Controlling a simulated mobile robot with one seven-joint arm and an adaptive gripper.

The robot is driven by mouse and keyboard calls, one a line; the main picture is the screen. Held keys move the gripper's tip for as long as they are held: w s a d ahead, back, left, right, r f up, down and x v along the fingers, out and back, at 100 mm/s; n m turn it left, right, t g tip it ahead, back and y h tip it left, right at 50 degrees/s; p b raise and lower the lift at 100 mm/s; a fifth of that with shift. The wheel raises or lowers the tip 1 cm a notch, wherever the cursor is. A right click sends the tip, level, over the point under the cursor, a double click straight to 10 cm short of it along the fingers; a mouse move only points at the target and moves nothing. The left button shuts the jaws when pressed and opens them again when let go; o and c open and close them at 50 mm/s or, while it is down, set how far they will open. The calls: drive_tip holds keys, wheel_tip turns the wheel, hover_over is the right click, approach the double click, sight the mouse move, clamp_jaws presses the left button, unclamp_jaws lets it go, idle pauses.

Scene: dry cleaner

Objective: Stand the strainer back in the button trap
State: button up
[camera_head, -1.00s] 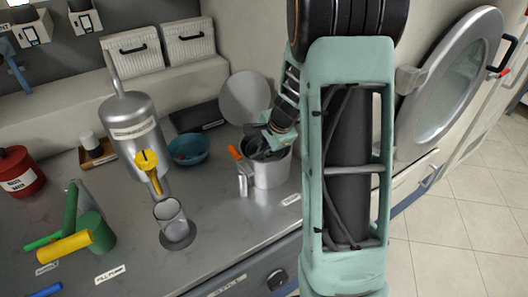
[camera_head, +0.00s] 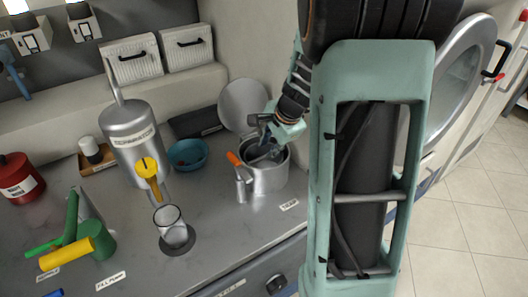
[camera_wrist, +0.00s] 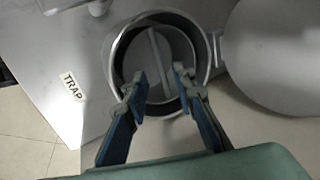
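The button trap (camera_head: 267,182) is a round silver pot on the right part of the counter, with its round lid (camera_head: 243,103) swung open behind it. In the wrist view the trap's rim (camera_wrist: 113,58) surrounds a dark inner ring, which looks like the strainer (camera_wrist: 125,50) sitting inside. A thin straight bar crosses the strainer's middle. My gripper (camera_wrist: 160,80) is open, its two fingers apart on either side of the bar's near end, with nothing visibly held. In the head view my gripper (camera_head: 264,142) is over the trap's mouth. The strainer's depth is hard to tell.
An orange-handled valve (camera_head: 236,160) stands close at the trap's left. A blue bowl (camera_head: 188,154), the silver separator tank (camera_head: 130,138) with a yellow handle and a clear glass cup (camera_head: 172,230) stand farther left. The counter front of the trap is clear.

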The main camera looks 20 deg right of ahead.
drive_tip(key=shift+v, duration=2.3)
drive_tip(key=shift+r+p, duration=0.1)
drive_tip(key=shift+p, duration=0.2)
